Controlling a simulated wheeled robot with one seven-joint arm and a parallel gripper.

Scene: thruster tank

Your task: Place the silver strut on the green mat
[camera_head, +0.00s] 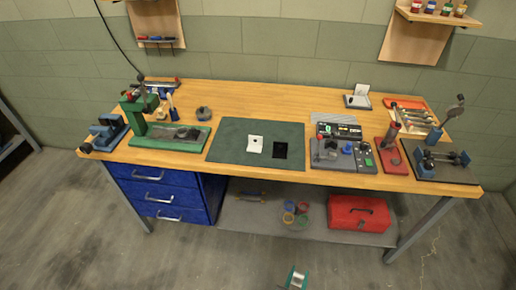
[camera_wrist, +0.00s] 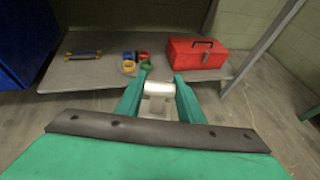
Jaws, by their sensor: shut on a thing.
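The silver strut (camera_wrist: 158,89) is a short, pale metallic cylinder held crosswise between the two green fingers of my gripper (camera_wrist: 160,85) in the wrist view. My gripper is shut on it. In the head view my gripper (camera_head: 296,277) is low at the bottom edge, in front of the bench and well below its top, with a bit of the strut showing. The dark green mat (camera_head: 226,146) lies flat in the middle of the bench top, far from my gripper. A white piece and a black square are on the mat.
The wooden bench (camera_head: 245,95) has a green press (camera_head: 170,135) left of the mat and a grey device (camera_head: 340,150) close on its right. The mat's left part is bare. A red toolbox (camera_head: 360,215) and several coloured rings (camera_head: 296,212) sit on the lower shelf.

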